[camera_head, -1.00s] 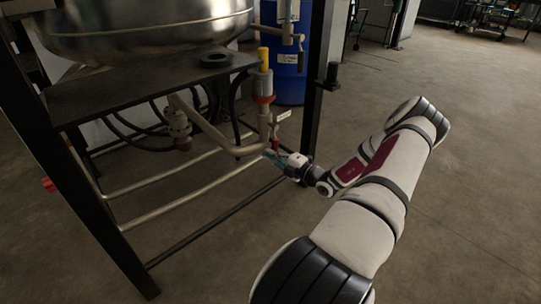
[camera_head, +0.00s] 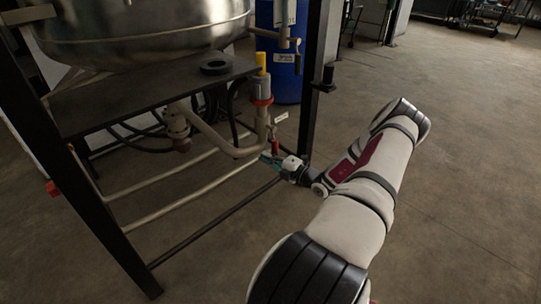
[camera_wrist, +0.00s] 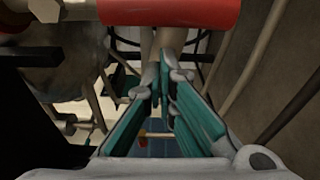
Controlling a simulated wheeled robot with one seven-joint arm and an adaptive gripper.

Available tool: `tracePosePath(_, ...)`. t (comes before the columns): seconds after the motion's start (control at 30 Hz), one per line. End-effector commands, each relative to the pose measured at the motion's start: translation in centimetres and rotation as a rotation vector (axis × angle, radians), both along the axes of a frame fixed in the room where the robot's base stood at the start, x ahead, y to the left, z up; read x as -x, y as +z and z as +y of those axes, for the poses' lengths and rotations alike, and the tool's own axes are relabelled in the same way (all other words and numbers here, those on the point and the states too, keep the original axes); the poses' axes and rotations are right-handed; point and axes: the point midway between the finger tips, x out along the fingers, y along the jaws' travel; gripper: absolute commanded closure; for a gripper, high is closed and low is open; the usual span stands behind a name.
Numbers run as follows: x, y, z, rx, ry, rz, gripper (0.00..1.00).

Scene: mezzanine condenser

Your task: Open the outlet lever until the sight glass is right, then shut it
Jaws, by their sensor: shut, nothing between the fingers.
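The outlet pipe (camera_head: 262,125) drops below the vessel shelf, with a red ring and a yellow-topped grey fitting (camera_head: 262,87) above. A small red handle (camera_head: 275,146), which looks like the lever, hangs at its lower end. My gripper (camera_head: 270,158) is at the handle's lower end; whether they touch is unclear. In the wrist view the teal fingers of my gripper (camera_wrist: 163,76) are closed together and empty, below a large red cylinder (camera_wrist: 180,12). I cannot tell which part is the sight glass, and no level is readable.
A steel vessel (camera_head: 140,30) stands over a dark shelf (camera_head: 130,95) on a black frame. A black post (camera_head: 314,90) stands right of the pipe, close to my arm. Pale rails (camera_head: 165,190) run low. A blue drum (camera_head: 287,78) is behind. Floor at right is clear.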

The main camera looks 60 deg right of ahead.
Motion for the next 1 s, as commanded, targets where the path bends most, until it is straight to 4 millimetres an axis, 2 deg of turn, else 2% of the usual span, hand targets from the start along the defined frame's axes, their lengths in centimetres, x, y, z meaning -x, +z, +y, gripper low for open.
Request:
tracePosePath(0.07, -0.5, 0.1, 1.0, -0.004, 0.009, 0.0, 1.0)
tracePosePath(0.1, 0.7, 0.1, 0.8, -0.002, 0.003, 0.003, 1.0)
tracePosePath(0.4, 6.5, 0.0, 1.5, -0.004, 0.006, 0.002, 1.0)
tracePosePath(0.6, 8.9, 0.0, 1.8, -0.003, 0.009, 0.0, 1.0)
tracePosePath(1.0, 9.5, -0.1, 1.9, -0.004, 0.01, 0.001, 1.0)
